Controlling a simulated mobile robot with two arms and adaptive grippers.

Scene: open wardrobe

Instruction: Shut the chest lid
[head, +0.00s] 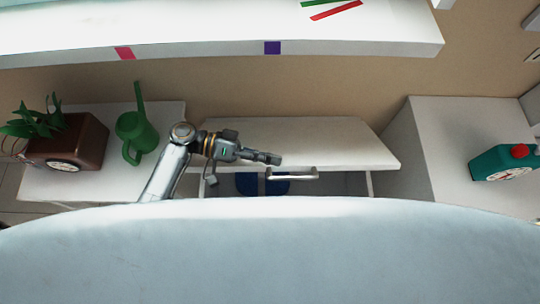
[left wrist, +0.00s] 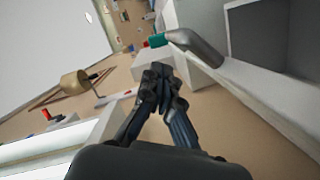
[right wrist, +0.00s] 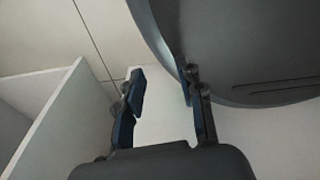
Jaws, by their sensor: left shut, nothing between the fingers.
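The white chest lid (head: 330,145) is in the middle of the head view, with a pale bar handle (head: 292,174) at its front edge. The lid stands raised; the chest's dark inside shows below its edge, with dark blue items (head: 247,184) in it. My left gripper (head: 278,159) is shut and empty, over the lid's front part just behind the handle. Whether it touches the lid I cannot tell. The left wrist view also shows its closed fingers (left wrist: 160,72). My right gripper (right wrist: 162,78) is open and empty in the right wrist view; it is hidden in the head view.
A green watering can (head: 137,130) and a brown planter (head: 72,143) stand on the left white unit. A white shelf (head: 200,28) runs above. My pale body hides the foreground.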

